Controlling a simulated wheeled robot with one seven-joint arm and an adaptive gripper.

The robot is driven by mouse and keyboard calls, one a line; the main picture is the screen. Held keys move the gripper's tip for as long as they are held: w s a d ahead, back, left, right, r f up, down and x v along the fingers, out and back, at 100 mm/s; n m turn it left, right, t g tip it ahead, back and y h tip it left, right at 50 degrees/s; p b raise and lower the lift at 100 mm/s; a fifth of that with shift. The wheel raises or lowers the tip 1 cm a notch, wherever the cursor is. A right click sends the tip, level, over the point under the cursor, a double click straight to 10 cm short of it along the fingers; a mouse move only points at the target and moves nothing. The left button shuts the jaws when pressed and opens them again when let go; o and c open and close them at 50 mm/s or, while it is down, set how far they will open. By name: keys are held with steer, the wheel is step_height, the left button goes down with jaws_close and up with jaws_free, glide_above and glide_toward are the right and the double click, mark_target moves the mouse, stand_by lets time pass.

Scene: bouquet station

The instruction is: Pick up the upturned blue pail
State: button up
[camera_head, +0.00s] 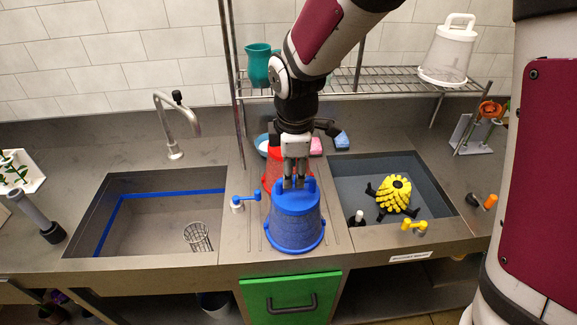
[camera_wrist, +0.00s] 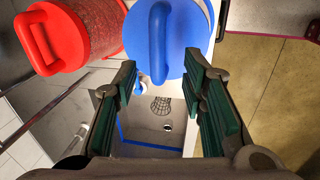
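The blue pail (camera_head: 295,222) stands upturned on the counter's ribbed strip between the two sinks, its loop handle on top. It also shows at the top of the wrist view (camera_wrist: 188,45), with the handle (camera_wrist: 158,42) towards me. My gripper (camera_head: 294,184) points down at the handle from above. In the wrist view its green-padded fingers (camera_wrist: 160,85) are apart, with nothing between the pads. The handle lies just past the fingertips, between their lines. I cannot tell whether the fingertips touch it. My gripper hides part of the handle in the head view.
A red pail (camera_head: 271,170) stands close behind the blue one. The left sink (camera_head: 150,240) holds a wire basket; the right sink (camera_head: 350,190) holds a yellow object (camera_head: 393,195). A blue tap (camera_head: 245,201) is just left of the pail. A wire shelf (camera_head: 390,80) is behind.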

mark_target(294, 178)
steer(key=shift+w+d+f+p, duration=0.1)
steer(key=shift+w+f+p, duration=0.1)
steer(key=shift+f, duration=0.65)
steer(key=shift+w+d+f+p, duration=0.15)
steer(key=shift+w+f, duration=0.1)
steer(key=shift+f, duration=0.65)
steer(key=shift+w+a+f+p, duration=0.1)
steer(key=shift+w+f+p, duration=0.1)
steer(key=shift+f, duration=0.65)
steer(key=shift+c, duration=0.5)
jaws_close()
